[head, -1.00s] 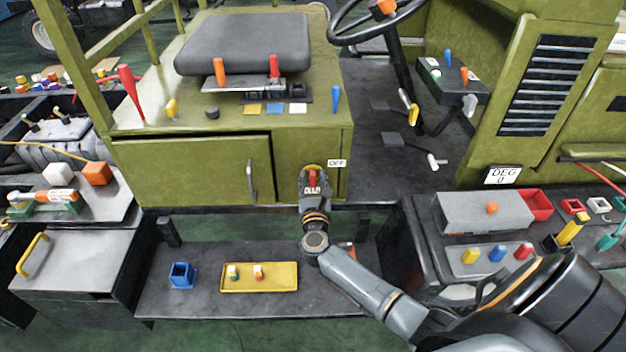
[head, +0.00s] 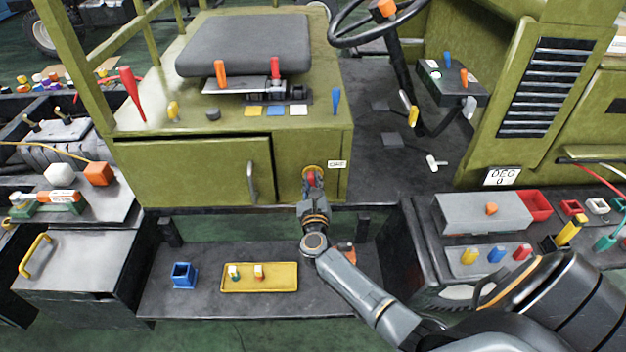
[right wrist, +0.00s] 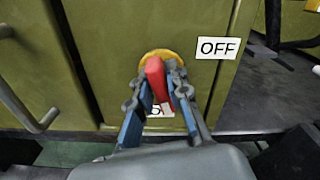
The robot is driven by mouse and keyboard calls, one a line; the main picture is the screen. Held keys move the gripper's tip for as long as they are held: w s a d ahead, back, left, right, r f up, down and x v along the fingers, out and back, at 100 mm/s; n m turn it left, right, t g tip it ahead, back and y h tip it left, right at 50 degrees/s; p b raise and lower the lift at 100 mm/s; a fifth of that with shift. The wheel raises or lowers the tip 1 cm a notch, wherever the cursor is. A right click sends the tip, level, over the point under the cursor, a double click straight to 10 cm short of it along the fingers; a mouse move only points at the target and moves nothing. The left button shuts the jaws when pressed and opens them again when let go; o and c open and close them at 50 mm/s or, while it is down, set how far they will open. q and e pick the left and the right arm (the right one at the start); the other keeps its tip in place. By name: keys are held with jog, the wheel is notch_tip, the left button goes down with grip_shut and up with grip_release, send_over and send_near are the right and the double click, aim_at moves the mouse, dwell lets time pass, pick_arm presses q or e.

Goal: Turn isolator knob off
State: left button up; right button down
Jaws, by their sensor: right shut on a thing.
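The isolator knob has a red handle (right wrist: 156,78) on a round yellow plate (right wrist: 160,56), set in the green panel below the seat. The yellow plate also shows in the head view (head: 314,169). My right gripper (right wrist: 163,88) is shut on the red handle, with a blue-padded finger on each side. The handle leans slightly in the right wrist view. A white OFF label (right wrist: 218,48) is to the upper right of the knob. A second white label (right wrist: 160,110) below the knob is mostly hidden by the fingers. My left gripper is not seen.
A green cabinet door with a grey handle (head: 252,182) is left of the knob. A dark shelf (head: 210,305) below carries a yellow tray (head: 260,290) and a blue holder (head: 184,276). The steering wheel (head: 375,40) stands up to the right.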

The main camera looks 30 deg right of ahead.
jog(key=n+p, duration=0.1)
jog(key=n, duration=0.2)
jog(key=shift+a+n, duration=0.1)
jog(key=shift+n, duration=0.2)
jog(key=n+p, duration=0.1)
jog(key=n, duration=0.2)
jog(key=shift+f+n, duration=0.1)
jog(key=shift+n, duration=0.2)
jog(key=n+p, duration=0.1)
jog(key=n, duration=0.3)
jog(key=shift+w+a+f, duration=0.1)
jog(key=shift+f, duration=0.05)
jog(key=shift+n+p, duration=0.4)
jog(key=shift+n, duration=1.1)
jog(key=shift+f+n, duration=0.1)
jog(key=shift+n, duration=0.2)
jog(key=c, duration=1.3)
grip_release()
jog(key=v, duration=1.2)
